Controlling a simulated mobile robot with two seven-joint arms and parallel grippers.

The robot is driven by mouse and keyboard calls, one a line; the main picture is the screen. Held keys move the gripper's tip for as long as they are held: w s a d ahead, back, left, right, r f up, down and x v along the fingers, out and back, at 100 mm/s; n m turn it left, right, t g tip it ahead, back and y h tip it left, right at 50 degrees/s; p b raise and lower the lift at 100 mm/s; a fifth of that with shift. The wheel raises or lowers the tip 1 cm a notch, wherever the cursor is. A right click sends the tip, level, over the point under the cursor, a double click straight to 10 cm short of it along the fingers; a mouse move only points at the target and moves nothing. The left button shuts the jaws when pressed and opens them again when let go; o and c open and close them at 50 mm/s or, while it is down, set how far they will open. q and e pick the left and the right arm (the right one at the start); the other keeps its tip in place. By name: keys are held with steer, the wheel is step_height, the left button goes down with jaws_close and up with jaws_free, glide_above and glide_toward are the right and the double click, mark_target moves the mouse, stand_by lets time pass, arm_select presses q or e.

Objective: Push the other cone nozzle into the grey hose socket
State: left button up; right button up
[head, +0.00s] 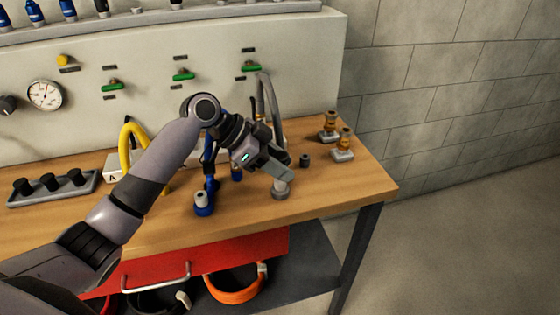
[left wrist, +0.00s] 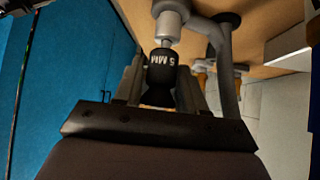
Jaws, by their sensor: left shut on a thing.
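My left gripper (head: 282,172) is low over the front right of the bench, fingers pointing down to the right. In the left wrist view it is shut on a black nozzle (left wrist: 162,70) marked "5 MM". The nozzle's thin metal stem points at the pale end of the grey hose socket (left wrist: 171,20), in line with it. I cannot tell how far the stem is inside. In the head view the grey socket (head: 280,191) stands just below the fingertips, and the held nozzle is hidden by the gripper. My right gripper is not in view.
A blue hose socket (head: 203,204) stands to the left. A small black cylinder (head: 304,160) is just right of the gripper. Two brass pieces on grey bases (head: 342,155) stand near the right edge. A yellow hose (head: 126,145) and a black-knobbed rack (head: 52,188) are farther left.

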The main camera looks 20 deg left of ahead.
arm_select(q)
steer(key=shift+f, duration=0.45)
stand_by(0.5)
steer(key=o, duration=1.1)
steer(key=shift+o, duration=0.2)
steer(key=b+v, duration=0.1)
steer(key=v, duration=0.6)
